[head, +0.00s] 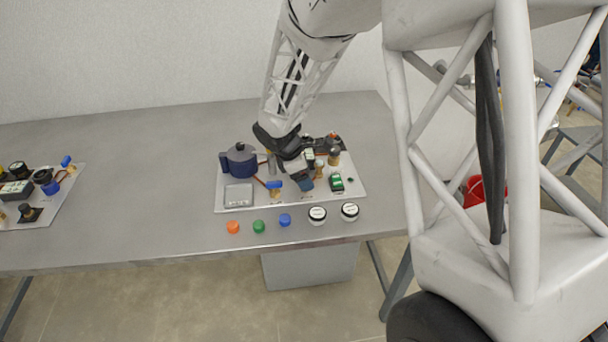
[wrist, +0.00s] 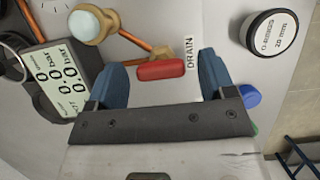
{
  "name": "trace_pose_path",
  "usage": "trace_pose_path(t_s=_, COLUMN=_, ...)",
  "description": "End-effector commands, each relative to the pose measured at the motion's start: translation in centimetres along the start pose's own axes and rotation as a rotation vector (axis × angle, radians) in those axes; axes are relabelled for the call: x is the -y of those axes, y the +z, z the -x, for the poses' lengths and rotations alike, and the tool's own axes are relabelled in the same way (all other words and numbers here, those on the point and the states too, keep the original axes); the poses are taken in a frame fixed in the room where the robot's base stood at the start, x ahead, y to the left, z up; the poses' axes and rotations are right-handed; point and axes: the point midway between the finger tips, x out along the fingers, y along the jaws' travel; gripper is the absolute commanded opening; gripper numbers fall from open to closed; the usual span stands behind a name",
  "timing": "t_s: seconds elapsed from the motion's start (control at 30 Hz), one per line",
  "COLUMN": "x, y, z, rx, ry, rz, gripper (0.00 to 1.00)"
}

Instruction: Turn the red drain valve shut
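The red drain valve handle (wrist: 162,70) is a short red bar at the end of a copper pipe, beside the printed word DRAIN. It lies crosswise between the two blue fingers of my gripper (wrist: 162,74), with a gap on each side. My gripper is open, and how far above the handle it is cannot be told. In the head view my gripper (head: 304,183) is low over the white board (head: 230,207), and the red handle is hidden there.
A blue-handled valve (head: 274,185), a dark pot-like vessel (head: 240,160) and a green-topped block (head: 336,182) are close by on the board. A pressure display (wrist: 55,75) is left of the handle. Coloured caps and two labelled jars (head: 349,211) line the front.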

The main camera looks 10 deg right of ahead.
Motion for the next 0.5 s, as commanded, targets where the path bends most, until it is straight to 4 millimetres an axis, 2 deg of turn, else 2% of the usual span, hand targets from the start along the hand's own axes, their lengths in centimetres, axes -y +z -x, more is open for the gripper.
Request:
trace_pose_path(t_s=0.03, x=0.0, y=0.0, z=0.01, rx=0.0, ry=0.0, rz=0.0, gripper=0.69)
trace_pose_path(t_s=0.3, x=0.0, y=-0.01, z=0.02, rx=0.0, ry=0.0, rz=0.0, gripper=0.28)
trace_pose_path(t_s=0.5, x=-0.01, y=-0.01, z=0.03, rx=0.0, ry=-0.002, rz=-0.007, gripper=0.27)
